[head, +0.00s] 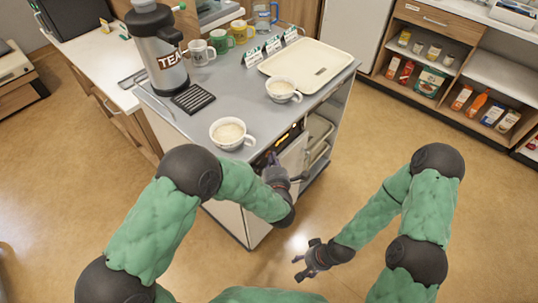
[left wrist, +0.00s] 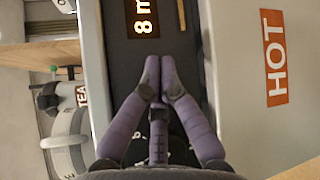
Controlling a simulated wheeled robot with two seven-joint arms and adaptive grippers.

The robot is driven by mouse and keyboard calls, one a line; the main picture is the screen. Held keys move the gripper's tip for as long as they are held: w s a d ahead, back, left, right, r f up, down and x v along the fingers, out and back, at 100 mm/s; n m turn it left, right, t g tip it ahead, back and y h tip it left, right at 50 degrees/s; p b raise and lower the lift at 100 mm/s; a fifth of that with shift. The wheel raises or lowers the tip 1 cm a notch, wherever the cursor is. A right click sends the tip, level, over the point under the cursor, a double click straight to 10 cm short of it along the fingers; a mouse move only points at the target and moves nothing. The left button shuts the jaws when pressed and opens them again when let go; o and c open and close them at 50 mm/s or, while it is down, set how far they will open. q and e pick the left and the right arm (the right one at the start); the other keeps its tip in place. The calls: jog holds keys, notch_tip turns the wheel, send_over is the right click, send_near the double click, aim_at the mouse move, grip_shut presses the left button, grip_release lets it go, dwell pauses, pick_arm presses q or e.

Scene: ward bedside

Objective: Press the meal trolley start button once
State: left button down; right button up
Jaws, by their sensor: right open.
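The meal trolley (head: 228,97) has a grey top and a dark control panel (head: 289,139) on its front edge, with small lit orange marks. In the left wrist view the panel (left wrist: 120,50) shows a lit "8 m" display (left wrist: 143,18). My left gripper (head: 273,160) is in front of the panel; its fingertips (left wrist: 160,65) are together and empty, over the panel below the display. I cannot tell if they touch it. No start button can be made out; the fingers cover part of the panel. My right gripper (head: 300,268) is open and empty, low over the floor.
On the trolley stand a tea urn (head: 160,55), two bowl-like cups (head: 230,132) (head: 283,90), several mugs and a cream tray (head: 308,64). A HOT label (left wrist: 273,57) is on the trolley front beside the panel.

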pick_arm(q)
jog(key=shift+s+d, duration=0.45)
jog(key=shift+d, duration=0.15)
jog(key=s+d, duration=0.1)
jog(key=d, duration=0.1)
jog(key=s+d, duration=0.2)
dwell(0.5)
dwell(0.8)
